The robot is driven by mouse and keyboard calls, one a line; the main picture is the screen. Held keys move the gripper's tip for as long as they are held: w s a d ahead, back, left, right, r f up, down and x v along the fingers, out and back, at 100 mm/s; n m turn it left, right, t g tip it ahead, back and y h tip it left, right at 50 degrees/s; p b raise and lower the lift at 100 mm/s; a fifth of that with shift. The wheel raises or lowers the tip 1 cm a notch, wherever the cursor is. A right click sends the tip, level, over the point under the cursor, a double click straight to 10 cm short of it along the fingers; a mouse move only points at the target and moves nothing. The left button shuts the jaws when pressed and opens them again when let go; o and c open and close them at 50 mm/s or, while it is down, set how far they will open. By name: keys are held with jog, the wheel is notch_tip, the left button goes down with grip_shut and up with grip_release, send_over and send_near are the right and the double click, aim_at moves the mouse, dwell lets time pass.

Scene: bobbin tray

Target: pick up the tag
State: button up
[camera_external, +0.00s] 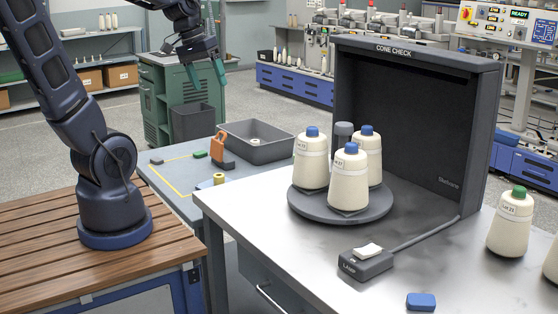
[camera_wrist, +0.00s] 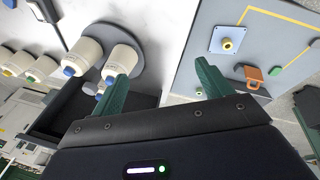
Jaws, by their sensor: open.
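An orange piece with an opening in it, which I take to be the tag (camera_external: 218,146), stands in a small dark block (camera_external: 223,162) on the grey-blue side table. It also shows in the wrist view (camera_wrist: 253,74), right of my fingers. My gripper (camera_external: 205,74) is open, with its two green fingers apart and nothing between them. It is raised well above and behind the side table, clear of the tag. In the wrist view my gripper (camera_wrist: 163,60) shows both fingers spread.
A grey tray (camera_external: 284,151) holding a bobbin is beside the tag. Cones stand on a turntable (camera_external: 310,203) on the metal bench, before a dark CONE CHECK booth (camera_external: 405,120).

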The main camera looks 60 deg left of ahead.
jog(key=w+a+f+n+t+h, duration=0.1)
jog(key=w+a+f+n, duration=0.3)
jog(key=a, duration=0.3)
jog(key=w+a+f+n+t+h, duration=0.1)
jog(key=w+a+f+n+h, duration=0.1)
jog(key=w+a+f+n, duration=0.3)
jog(key=w+a+f+n+h, duration=0.1)
jog(key=w+a+f+n, duration=0.15)
jog(key=a, duration=0.55)
jog(key=n+t+y, duration=0.8)
jog(key=n+y, duration=0.1)
jog(key=n, duration=1.4)
send_near(155, 159)
jog(key=shift+w+a+f, duration=0.2)
jog(key=shift+w+f, duration=0.6)
jog(key=shift+w, duration=0.15)
jog(key=shift+r+x, duration=0.15)
jog(key=shift+x, duration=1.25)
jog(key=shift+r+x, duration=0.15)
jog(key=shift+x, duration=1.25)
jog(key=shift+w, duration=0.1)
jog(key=c, duration=1.1)
